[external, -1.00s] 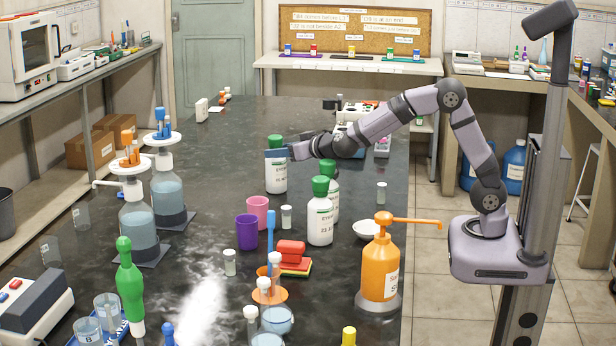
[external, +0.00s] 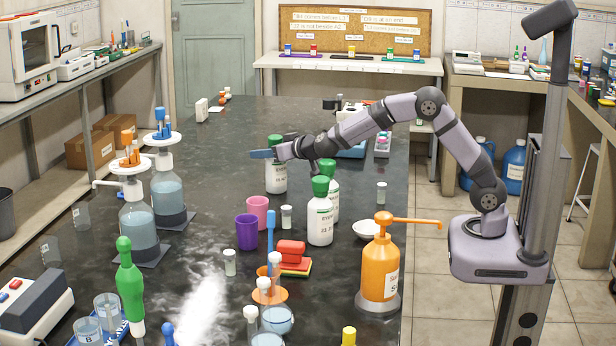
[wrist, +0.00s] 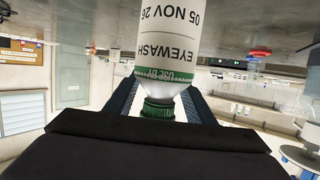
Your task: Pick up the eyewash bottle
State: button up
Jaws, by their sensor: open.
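Three white eyewash bottles with green caps stand upright on the dark bench. The back one (external: 276,179) is at my gripper (external: 264,153); the other two are a front bottle (external: 320,222) and one partly hidden behind it (external: 332,199). My gripper is level with the back bottle's upper part, and one blue finger crosses in front of it. In the wrist view the bottle (wrist: 172,35), labelled EYEWASH 05 NOV 26, has its neck and shoulder between the two open fingers (wrist: 163,100). The picture does not show clear contact.
Pink (external: 258,210) and purple (external: 247,232) cups, a small vial (external: 286,217) and a white bowl (external: 366,229) stand nearby. An orange pump bottle (external: 380,268) is at front right. The bench left of the back bottle is clear.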

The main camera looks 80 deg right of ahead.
grip_shut()
jog(key=shift+r, duration=0.15)
